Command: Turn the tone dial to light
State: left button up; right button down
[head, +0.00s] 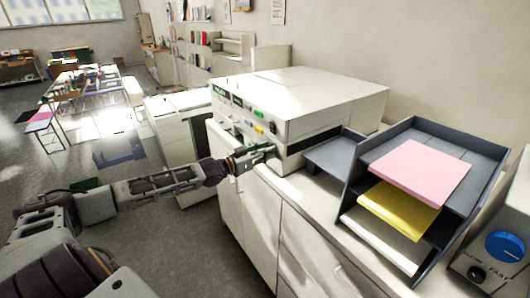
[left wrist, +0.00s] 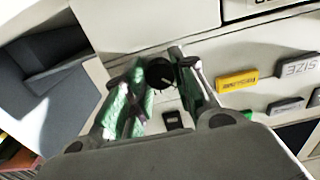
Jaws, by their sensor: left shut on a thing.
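A black round dial (left wrist: 160,74) sits on the front panel of the white copier (head: 300,100). In the left wrist view it lies between the green-padded fingers of my left gripper (left wrist: 160,88), which is shut on it. A pale pointer mark shows on the dial, but its setting and any light or dark labels cannot be read. In the head view my left gripper (head: 258,156) reaches the near right end of the copier's front panel and hides the dial. My right gripper is not in view.
A dark paper tray (head: 348,192) with pink paper (head: 418,172) and yellow paper (head: 398,208) stands right of the copier. A machine with a blue knob (head: 506,247) is at the far right.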

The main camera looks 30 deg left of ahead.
pick_arm(q)
jog(key=shift+m, duration=0.3)
jog(key=m+p, duration=0.2)
jog(key=m, duration=1.5)
jog(key=shift+f, duration=0.1)
dwell(0.4)
jog(key=o, duration=1.1)
jog(key=shift+c, duration=0.2)
jog(key=shift+s, duration=0.15)
